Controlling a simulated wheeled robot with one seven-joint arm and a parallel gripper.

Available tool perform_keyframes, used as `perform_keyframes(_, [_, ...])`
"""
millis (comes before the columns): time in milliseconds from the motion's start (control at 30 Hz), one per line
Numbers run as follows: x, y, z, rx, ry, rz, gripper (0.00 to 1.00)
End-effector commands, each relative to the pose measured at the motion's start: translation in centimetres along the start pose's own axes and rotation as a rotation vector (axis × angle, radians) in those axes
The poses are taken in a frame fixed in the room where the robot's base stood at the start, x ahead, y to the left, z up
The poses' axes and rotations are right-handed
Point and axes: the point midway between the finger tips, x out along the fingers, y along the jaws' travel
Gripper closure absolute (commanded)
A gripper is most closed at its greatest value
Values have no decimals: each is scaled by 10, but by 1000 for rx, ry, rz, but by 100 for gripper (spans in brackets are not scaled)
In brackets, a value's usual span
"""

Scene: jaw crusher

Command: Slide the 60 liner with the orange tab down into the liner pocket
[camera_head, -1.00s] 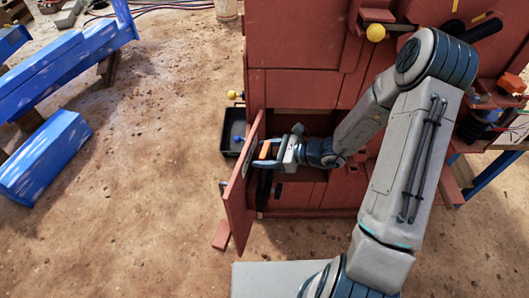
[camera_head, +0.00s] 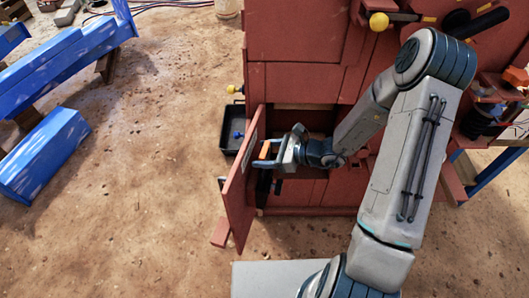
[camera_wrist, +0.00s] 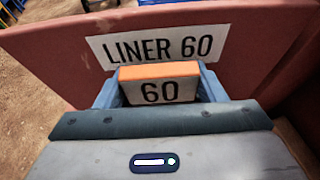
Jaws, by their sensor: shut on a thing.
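The 60 liner shows its orange tab (camera_wrist: 160,70) and a white "60" face between my fingers in the wrist view. My gripper (camera_head: 270,153) is shut on it, with one finger on each side. In the head view the orange tab (camera_head: 265,150) is just inside the open red door, and a dark part shows below it. The red panel (camera_wrist: 250,70) behind the liner carries a white "LINER 60" label. The liner's lower part and the liner pocket are hidden in the wrist view, so I cannot tell how deep it sits.
The red crusher body (camera_head: 300,85) stands behind and right of my gripper. The open red door (camera_head: 238,205) is close on the left. A black tray (camera_head: 232,118) lies beyond the door. Blue beams (camera_head: 45,150) lie far left, with clear dirt floor between.

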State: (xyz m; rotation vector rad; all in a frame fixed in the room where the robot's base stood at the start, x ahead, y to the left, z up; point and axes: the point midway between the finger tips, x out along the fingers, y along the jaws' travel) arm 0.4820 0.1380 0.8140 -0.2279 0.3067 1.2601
Motion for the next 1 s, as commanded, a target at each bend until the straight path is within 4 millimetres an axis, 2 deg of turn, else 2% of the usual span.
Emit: perform_keyframes(1000, [10,0,-24,-2,-4,0,100])
